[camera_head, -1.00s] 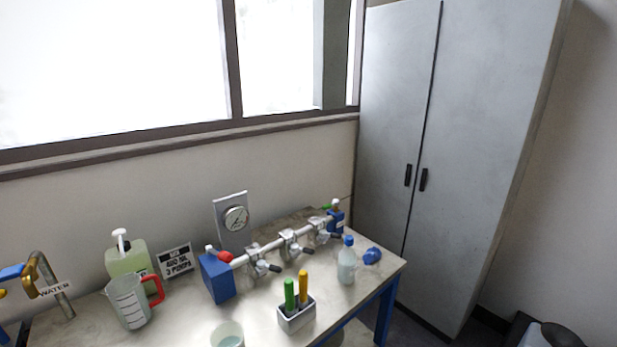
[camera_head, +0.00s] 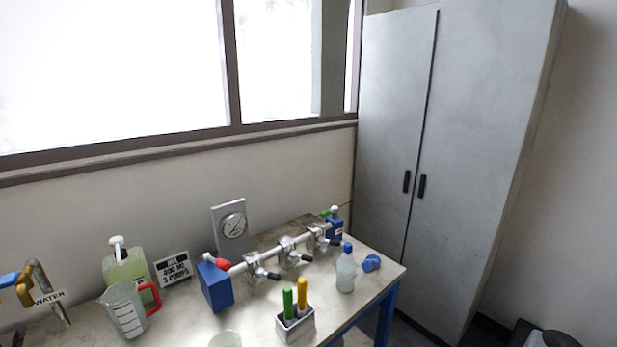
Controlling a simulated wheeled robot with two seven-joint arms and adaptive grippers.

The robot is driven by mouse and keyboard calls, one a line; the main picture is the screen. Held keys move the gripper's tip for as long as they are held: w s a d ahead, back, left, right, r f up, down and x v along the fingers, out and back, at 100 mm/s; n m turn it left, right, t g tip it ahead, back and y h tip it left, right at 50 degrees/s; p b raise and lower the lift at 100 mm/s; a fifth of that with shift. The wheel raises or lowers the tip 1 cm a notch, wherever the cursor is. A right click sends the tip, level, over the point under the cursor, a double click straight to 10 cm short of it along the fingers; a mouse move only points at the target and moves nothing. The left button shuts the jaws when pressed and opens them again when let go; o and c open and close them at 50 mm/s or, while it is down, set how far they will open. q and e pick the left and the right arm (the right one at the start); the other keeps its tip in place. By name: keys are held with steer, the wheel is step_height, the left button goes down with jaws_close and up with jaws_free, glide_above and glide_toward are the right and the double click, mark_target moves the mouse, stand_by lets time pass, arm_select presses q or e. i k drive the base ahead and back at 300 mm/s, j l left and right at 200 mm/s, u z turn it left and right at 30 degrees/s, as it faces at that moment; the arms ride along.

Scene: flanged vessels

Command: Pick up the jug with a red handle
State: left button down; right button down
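The jug (camera_head: 127,313) is clear with white measuring marks, and its red handle (camera_head: 152,297) is on its right side. It stands upright on the left part of the table, in front of a green pump bottle. Neither of my grippers shows in the head view.
The pump bottle (camera_head: 124,266) and a sign (camera_head: 173,269) stand behind the jug. A water tap (camera_head: 40,290) is at its left. A blue block (camera_head: 215,287) with a pipe and valves, a pen holder (camera_head: 295,325), a cup (camera_head: 226,340) and a blue-capped bottle (camera_head: 346,270) are to the right.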

mark_target(122, 302)
steer(key=j+u, duration=0.1)
steer(key=u, duration=0.35)
steer(key=i+u, duration=0.1)
steer(key=u, duration=0.35)
steer(key=j+u, duration=0.1)
steer(key=u, duration=0.35)
steer(key=i, duration=0.05)
